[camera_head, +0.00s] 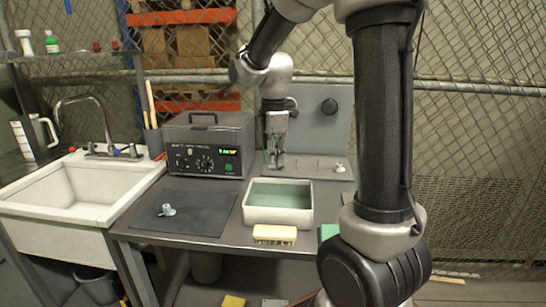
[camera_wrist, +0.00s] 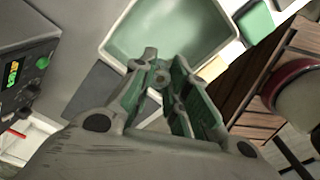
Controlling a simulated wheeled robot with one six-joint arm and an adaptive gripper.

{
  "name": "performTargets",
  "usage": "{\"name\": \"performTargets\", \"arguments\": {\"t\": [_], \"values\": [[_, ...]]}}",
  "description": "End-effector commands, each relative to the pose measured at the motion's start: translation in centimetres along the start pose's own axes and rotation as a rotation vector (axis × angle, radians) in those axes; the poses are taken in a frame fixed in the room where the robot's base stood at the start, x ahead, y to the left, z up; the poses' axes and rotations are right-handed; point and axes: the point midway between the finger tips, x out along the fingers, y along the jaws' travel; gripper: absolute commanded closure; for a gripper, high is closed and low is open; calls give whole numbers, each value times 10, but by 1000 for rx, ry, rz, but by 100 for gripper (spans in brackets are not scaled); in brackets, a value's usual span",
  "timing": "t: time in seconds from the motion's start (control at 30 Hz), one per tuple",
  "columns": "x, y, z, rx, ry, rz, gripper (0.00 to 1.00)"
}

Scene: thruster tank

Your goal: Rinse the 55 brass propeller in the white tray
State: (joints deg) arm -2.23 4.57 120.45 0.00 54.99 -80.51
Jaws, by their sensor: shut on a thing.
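The white tray (camera_head: 278,218) stands on the grey bench with greenish liquid inside; its rim also shows in the wrist view (camera_wrist: 112,36). My gripper (camera_head: 275,165) is above the bench behind the tray. In the wrist view my gripper (camera_wrist: 162,82) is shut on a small grey-brown metal propeller (camera_wrist: 160,74) with a round hub, its fingertips just short of the tray's interior in the picture. The held propeller is too small to make out in the head view, and no number can be read. Another small silvery propeller (camera_head: 167,209) lies on the dark mat.
A control box (camera_head: 209,145) with a green display stands left of my gripper. A sink (camera_head: 80,190) is at the far left. A brush (camera_head: 274,234) lies in front of the tray. A small part (camera_head: 340,167) stands on the back ledge. The dark mat (camera_head: 200,220) is mostly clear.

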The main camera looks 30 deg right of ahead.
Motion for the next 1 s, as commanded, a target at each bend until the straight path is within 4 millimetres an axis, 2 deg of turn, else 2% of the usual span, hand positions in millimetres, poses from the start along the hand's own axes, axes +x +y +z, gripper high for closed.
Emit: {"name": "performTargets", "arguments": {"t": [0.37,1.0], "values": [[7,-5,1,-40,0,-1,100],[75,-5,1,-39,0,-2,100]]}}
